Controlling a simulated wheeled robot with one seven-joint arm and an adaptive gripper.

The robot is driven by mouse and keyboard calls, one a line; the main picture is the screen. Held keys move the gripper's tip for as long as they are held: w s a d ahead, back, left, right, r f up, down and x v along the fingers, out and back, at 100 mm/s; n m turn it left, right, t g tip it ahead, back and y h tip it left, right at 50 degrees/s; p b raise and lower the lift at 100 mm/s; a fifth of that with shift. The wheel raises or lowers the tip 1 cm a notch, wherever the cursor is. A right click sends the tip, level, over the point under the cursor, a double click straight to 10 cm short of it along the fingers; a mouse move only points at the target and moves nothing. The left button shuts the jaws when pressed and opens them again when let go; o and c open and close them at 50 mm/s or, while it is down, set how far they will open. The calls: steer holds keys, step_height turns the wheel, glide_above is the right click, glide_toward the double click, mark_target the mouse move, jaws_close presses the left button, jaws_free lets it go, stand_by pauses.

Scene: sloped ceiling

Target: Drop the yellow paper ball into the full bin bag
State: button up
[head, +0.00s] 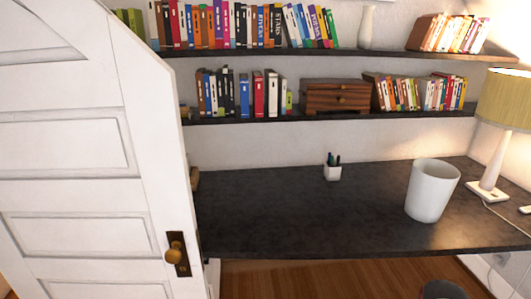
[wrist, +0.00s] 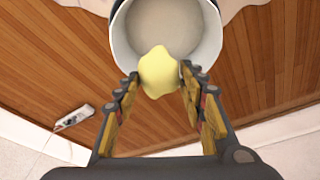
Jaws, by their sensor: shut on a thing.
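My gripper (wrist: 160,78) is shut on the yellow paper ball (wrist: 159,70), which sits between its fingertips in the wrist view. Behind the ball in that view is a round container (wrist: 208,42) with a pale inside and a dark outer edge. The ball overlaps its near rim in the picture; I cannot tell how far apart they are. I cannot make out a bin bag for certain. In the head view my gripper and the ball do not show.
A white cylindrical bin (head: 430,190) stands on the dark desk (head: 290,215), beside a lamp (head: 490,145) and a pen holder (head: 333,170). A white door (head: 75,190) fills the left. Wooden floor (wrist: 75,75) and a white power strip (wrist: 75,116) show in the wrist view.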

steer(key=o, duration=0.8)
steer(key=shift+o, duration=0.2)
steer(key=shift+r, duration=0.1)
steer(key=v, duration=1.1)
steer(key=shift+s+r, duration=0.2)
steer(key=shift+r, duration=0.15)
